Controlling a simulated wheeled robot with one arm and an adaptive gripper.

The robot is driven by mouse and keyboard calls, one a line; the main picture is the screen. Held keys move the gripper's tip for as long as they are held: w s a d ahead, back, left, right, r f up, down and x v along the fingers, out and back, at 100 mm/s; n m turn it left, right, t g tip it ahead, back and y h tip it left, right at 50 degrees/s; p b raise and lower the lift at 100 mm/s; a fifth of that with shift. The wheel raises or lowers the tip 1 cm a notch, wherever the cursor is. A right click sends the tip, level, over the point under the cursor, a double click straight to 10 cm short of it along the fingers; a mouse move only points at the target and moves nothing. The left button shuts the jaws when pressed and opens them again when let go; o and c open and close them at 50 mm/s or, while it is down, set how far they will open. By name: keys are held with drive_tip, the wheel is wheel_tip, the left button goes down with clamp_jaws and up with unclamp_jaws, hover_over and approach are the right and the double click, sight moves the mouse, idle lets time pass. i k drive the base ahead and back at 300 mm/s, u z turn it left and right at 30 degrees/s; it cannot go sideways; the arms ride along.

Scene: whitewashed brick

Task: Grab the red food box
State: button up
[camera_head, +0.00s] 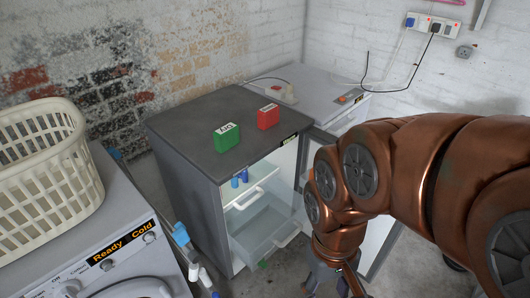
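The red food box (268,117) stands upright on the dark top of a small open fridge (190,125), towards its right side. A green box (226,138) stands on the same top, in front and to the left of the red one, with a gap between them. My gripper (334,286) hangs low at the bottom edge of the picture, in front of the fridge and well below the red box, apart from it. Its fingertips are cut off by the frame, so its opening is unclear.
The fridge's open front shows a clear drawer (262,227) and small blue items (240,177). A washing machine (110,245) with a cream laundry basket (45,170) stands at left. A pale appliance (315,95) stands behind. Wall sockets (433,25) hold plugged cables.

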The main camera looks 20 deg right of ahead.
sight(268, 116)
drive_tip(key=z, duration=0.35)
drive_tip(key=i, duration=0.8)
drive_tip(key=u, duration=1.85)
